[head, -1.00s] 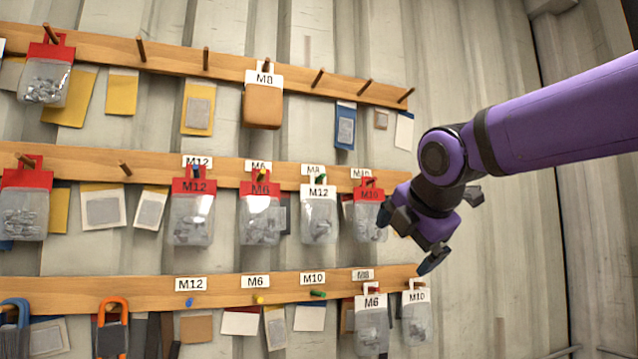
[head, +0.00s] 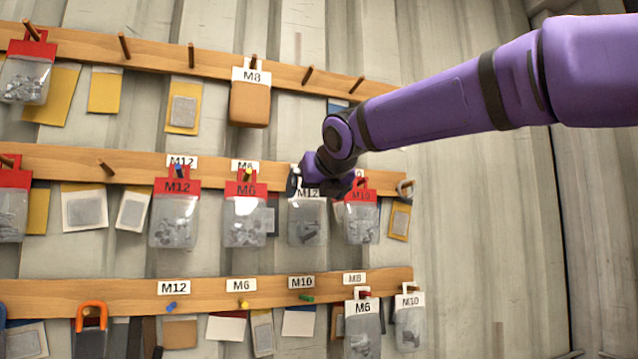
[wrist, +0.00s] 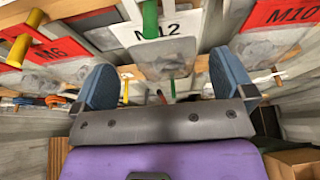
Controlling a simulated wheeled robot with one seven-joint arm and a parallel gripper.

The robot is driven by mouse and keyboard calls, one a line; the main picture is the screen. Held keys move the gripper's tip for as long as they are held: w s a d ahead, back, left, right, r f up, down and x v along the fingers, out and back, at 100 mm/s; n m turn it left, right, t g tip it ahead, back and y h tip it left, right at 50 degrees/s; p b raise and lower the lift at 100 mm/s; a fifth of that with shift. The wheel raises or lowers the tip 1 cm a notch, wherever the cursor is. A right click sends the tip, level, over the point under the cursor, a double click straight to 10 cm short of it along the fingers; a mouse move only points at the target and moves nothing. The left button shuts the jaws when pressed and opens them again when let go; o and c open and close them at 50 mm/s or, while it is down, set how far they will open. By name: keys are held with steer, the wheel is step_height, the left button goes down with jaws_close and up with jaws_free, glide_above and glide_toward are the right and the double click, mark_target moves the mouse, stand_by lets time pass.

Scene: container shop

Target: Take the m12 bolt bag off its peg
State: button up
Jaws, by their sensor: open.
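A clear bag of bolts with a white M12 header (head: 307,222) hangs in the middle row. In the wrist view this M12 bag (wrist: 165,52) hangs on a green peg (wrist: 150,18), ahead of and between my fingers. Another M12 bag, with a red header (head: 175,215), hangs on a blue peg farther left. My gripper (head: 322,184) is at the white-headed bag and hides part of its header and its peg. In the wrist view my gripper (wrist: 162,75) is open, one blue finger on each side. Whether the fingers touch the bag cannot be told.
A red M6 bag (head: 245,217) hangs close on the left, on a yellow peg (wrist: 20,48). A red M10 bag (head: 361,218) hangs close on the right. Below is a wooden rail (head: 130,292) with more pegs and bags. Bare corrugated wall lies to the right.

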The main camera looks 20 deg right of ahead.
mark_target(308, 200)
steer(key=x, duration=0.7)
steer(key=shift+w+f, duration=0.2)
steer(key=shift+w, duration=0.1)
steer(key=c, duration=0.6)
steer(key=shift+r, duration=0.35)
steer(key=shift+s, duration=0.1)
steer(key=shift+s+r, duration=0.1)
steer(key=shift+s, duration=0.5)
steer(key=shift+s+r, duration=0.15)
steer(key=shift+s, duration=1.4)
